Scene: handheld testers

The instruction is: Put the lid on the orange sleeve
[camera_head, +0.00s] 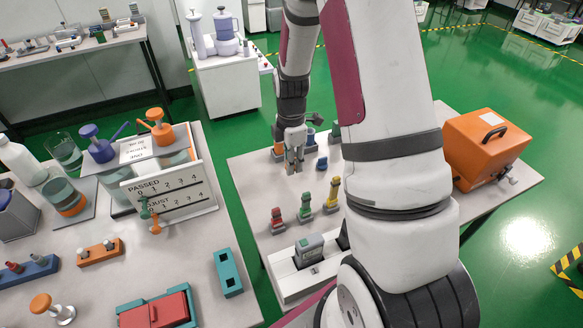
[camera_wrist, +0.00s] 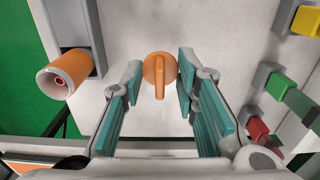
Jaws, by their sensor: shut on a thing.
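An orange round lid (camera_wrist: 159,70) with a narrow raised bar is between the fingertips of my gripper (camera_wrist: 160,72), which is shut on it. The orange sleeve (camera_wrist: 66,74) is to the left in the wrist view, a cylinder with a red centre at its open-looking end, beside a grey holder. The lid is apart from the sleeve, to its right. In the head view my gripper (camera_head: 294,158) points down over the white middle table, and the sleeve (camera_head: 278,150) shows partly just left of it. The lid cannot be made out there.
Red (camera_head: 277,220), green (camera_head: 305,208) and yellow (camera_head: 332,194) testers stand in front of my gripper. A small blue piece (camera_head: 321,163) lies to its right. An orange case (camera_head: 484,150) is at the table's right end. A grey device (camera_head: 309,250) sits in a white tray nearer.

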